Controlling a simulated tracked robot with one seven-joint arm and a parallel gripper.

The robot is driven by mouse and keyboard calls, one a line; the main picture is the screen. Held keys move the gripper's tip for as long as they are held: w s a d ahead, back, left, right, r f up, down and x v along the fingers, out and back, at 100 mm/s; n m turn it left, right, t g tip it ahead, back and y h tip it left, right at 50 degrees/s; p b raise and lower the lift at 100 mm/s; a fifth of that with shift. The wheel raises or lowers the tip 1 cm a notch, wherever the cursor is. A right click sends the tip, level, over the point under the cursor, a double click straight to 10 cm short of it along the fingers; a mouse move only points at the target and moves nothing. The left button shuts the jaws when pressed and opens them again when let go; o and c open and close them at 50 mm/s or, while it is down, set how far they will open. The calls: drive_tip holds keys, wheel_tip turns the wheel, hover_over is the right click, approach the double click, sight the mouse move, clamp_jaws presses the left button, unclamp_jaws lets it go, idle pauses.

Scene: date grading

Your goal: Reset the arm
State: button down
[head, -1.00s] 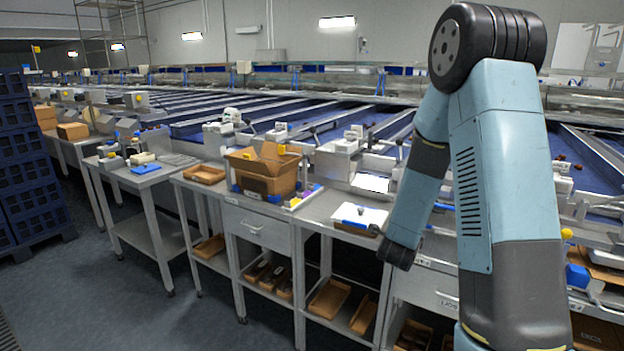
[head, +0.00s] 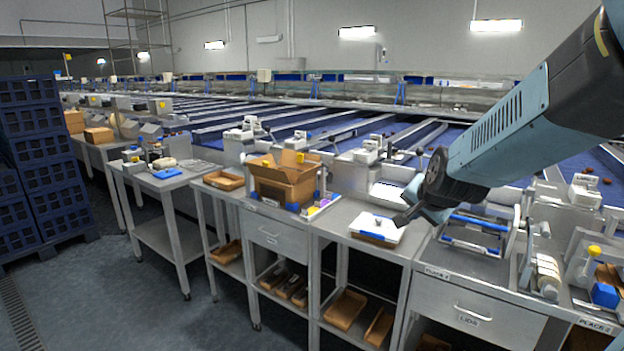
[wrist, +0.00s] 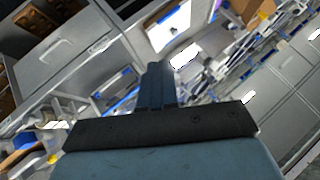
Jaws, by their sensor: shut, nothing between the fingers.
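My arm reaches in from the upper right of the head view. My gripper (head: 404,217) hangs small and dark above the worktop, close to the white-topped tray (head: 372,226) in the picture. In the wrist view my gripper (wrist: 158,70) is shut, its fingers together with nothing between them. I cannot tell how far the fingertips are from the worktop.
Steel benches (head: 222,195) run along the conveyor lanes. An open cardboard box (head: 286,186) stands on the bench left of my gripper. A blue-railed rack (head: 474,236) stands to its right. Blue crates (head: 40,150) are stacked at far left. The left floor is clear.

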drive_tip(key=s+r+n+g, duration=0.2)
drive_tip(key=s+n, duration=0.2)
drive_tip(key=s, duration=0.6)
drive_tip(key=s+r+n+g, duration=0.1)
drive_tip(key=s+r+n, duration=0.2)
drive_tip(key=s, duration=0.7)
drive_tip(key=shift+s+d+r+n+g, duration=0.3)
drive_tip(key=shift+s+d+n+g, duration=0.1)
drive_tip(key=shift+n, duration=0.5)
